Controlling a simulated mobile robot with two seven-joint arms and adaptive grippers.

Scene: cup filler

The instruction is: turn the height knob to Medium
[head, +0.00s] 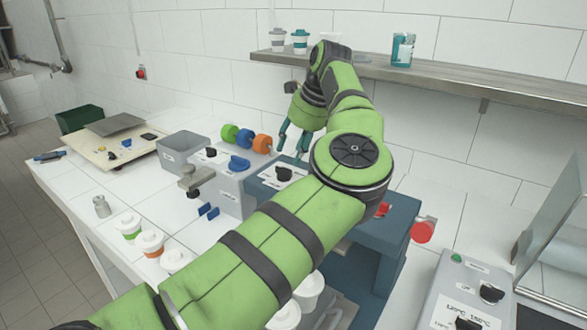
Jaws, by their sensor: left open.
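My left gripper (292,148) has teal fingers, spread open and pointing down. It is above and behind a black knob (284,174) on the pale label panel of a blue machine (378,232). The fingers appear apart from this knob. A blue knob (240,164) and a small black knob (210,152) sit on the grey unit (236,186) to the left. The label words are too small to read, so I cannot tell which knob is the height knob or where it points. My left arm hides much of the blue machine. My right gripper is out of view.
Green, blue and orange rollers (246,138) stand close left of the gripper. A red knob (422,232) sticks out at the right. A temperature control box (466,290) is at lower right. Lidded cups (150,243) line the left front. A shelf (440,75) runs behind.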

